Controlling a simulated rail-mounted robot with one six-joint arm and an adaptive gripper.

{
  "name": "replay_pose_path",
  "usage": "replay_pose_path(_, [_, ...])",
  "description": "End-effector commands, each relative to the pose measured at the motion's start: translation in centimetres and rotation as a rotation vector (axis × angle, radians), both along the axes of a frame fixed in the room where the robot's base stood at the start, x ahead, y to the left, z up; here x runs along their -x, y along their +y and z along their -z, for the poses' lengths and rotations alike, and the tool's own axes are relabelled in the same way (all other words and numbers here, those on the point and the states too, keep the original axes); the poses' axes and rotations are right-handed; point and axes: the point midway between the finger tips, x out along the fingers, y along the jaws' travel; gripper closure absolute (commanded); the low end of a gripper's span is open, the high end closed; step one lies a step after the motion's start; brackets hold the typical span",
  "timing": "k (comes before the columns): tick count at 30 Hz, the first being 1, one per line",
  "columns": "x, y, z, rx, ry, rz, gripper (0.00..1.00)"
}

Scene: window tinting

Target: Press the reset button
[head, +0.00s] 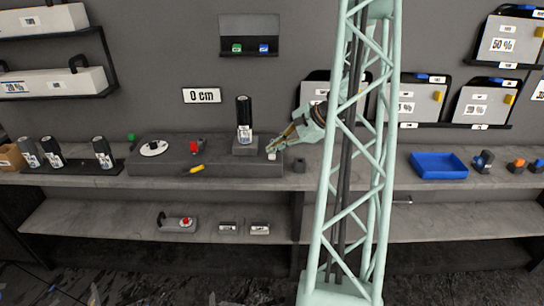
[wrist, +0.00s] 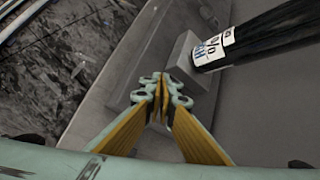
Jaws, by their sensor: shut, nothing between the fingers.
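My gripper (head: 274,147) is shut and empty, at the right end of the raised grey block on the bench. It also shows in the wrist view (wrist: 161,78), with the fingertips together over a grey surface. A small white piece (head: 272,156) sits just below the fingertips in the head view; I cannot tell whether they touch. No part is readably marked as the reset button. A grey box with a red button (head: 186,222) stands on the lower shelf, well left of and below my gripper. Another small red part (head: 196,147) sits on the raised block.
A black roll (head: 244,118) stands upright on a grey pedestal left of my gripper; it also shows in the wrist view (wrist: 265,38). A small dark cup (head: 299,165) is to the right. A blue tray (head: 438,165) lies right.

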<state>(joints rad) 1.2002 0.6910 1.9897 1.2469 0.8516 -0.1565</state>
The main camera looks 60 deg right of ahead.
Motion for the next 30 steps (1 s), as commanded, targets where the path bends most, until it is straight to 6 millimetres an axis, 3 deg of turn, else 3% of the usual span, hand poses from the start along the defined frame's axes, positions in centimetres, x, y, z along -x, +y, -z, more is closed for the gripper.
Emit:
replay_pose_path(14, [0.0, 0.0, -0.2, 0.001, 0.0, -0.001, 1.0])
replay_pose_path(30, [0.0, 0.0, -3.2, 0.001, 0.0, -0.001, 1.0])
